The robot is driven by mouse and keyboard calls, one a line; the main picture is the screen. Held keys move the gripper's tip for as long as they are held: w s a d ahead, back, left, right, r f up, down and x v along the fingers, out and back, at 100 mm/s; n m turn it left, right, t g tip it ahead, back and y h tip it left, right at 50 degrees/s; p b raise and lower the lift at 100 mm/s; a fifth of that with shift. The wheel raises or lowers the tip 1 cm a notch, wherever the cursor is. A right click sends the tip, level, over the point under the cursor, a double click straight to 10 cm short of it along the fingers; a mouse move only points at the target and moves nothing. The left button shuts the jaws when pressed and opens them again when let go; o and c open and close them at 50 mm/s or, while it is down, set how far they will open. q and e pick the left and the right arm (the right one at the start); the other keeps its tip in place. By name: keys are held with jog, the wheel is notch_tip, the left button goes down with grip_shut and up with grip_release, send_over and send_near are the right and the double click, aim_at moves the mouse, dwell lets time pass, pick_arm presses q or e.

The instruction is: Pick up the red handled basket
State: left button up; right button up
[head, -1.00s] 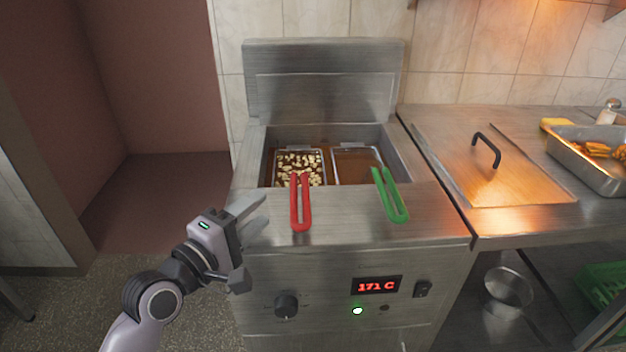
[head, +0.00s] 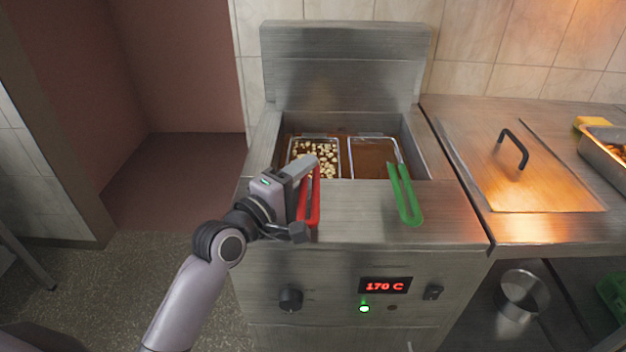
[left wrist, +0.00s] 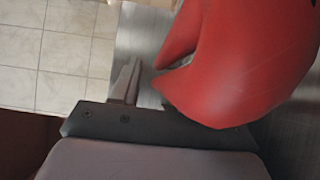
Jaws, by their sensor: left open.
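The red handle (head: 316,202) of the left fryer basket rises over the front edge of the fryer. Its wire basket (head: 318,146), holding pale cut pieces, sits in the oil well. My left gripper (head: 307,197) is open at the handle, with one finger above and one below in the picture. The gripper partly hides the handle. In the left wrist view the red handle (left wrist: 245,60) looms large, close beside a grey finger (left wrist: 127,82). I cannot tell whether they touch. My right gripper is not in view.
A second basket with a green handle (head: 405,195) sits to the right in the same fryer (head: 350,210). The fryer front has a knob (head: 290,299) and a 170 C display (head: 385,286). A metal counter with a lidded panel (head: 530,175) adjoins on the right.

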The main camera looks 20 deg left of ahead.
pick_arm(q)
jog(key=shift+w+d, duration=0.15)
jog(key=shift+w, duration=0.25)
grip_shut()
jog(key=shift+r, duration=0.15)
jog(key=shift+r, duration=0.6)
notch_tip(320, 180, up, 19)
jog(key=p, duration=0.3)
jog(key=shift+p, duration=0.3)
jog(key=shift+f, duration=0.1)
